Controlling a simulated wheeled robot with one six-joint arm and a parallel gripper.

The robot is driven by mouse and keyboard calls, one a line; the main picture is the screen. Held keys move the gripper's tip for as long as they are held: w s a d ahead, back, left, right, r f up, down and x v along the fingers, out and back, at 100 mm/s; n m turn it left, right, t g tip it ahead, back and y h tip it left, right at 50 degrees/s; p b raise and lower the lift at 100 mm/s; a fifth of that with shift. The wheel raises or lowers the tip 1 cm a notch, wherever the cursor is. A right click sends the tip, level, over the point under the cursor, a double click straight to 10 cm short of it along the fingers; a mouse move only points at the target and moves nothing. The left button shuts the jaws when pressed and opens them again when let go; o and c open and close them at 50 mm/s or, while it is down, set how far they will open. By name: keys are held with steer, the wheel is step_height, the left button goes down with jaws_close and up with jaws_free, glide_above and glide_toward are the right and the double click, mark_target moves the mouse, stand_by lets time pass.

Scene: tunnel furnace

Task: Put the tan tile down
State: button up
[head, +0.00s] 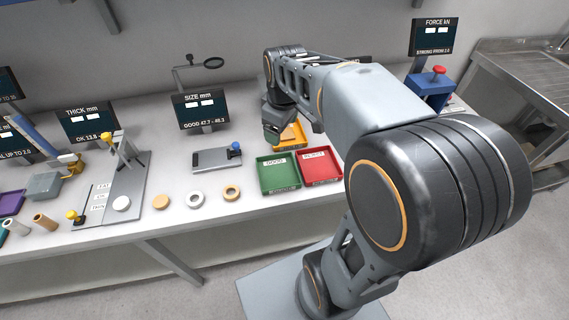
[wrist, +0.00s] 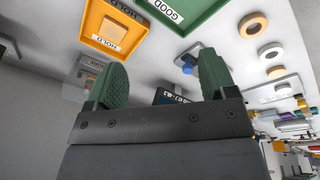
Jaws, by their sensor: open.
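A small tan square piece (wrist: 112,27), which looks like the tan tile, lies inside the orange HOLD tray (wrist: 87,22) in the wrist view. My gripper (wrist: 163,72) is open, with its two green-padded fingers apart and nothing between them. In the head view my gripper (head: 274,130) hangs over the left part of the orange tray (head: 298,141). The arm and gripper hide much of that tray, and I cannot make out the tile there.
The green GOOD tray (head: 279,187) and red REJECT tray (head: 321,180) stand in front of the orange one. A flat grey device (head: 212,160), a SIZE display (head: 201,110) and several discs and rings, including a tan ring (head: 231,192), are to the left. A blue force press (head: 431,88) stands right.

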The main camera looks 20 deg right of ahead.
steer(key=s+a+f+m, duration=0.2)
steer(key=s+m, duration=0.1)
steer(key=s, duration=0.2)
steer(key=s+a+f+m+t, duration=0.1)
steer(key=s+a+f+m, duration=0.1)
steer(key=s+m, duration=0.2)
steer(key=shift+s+t, duration=0.3)
steer(key=shift+s, duration=0.4)
step_height(320, 180, up, 4)
steer(key=p, duration=0.3)
steer(key=shift+f, duration=0.2)
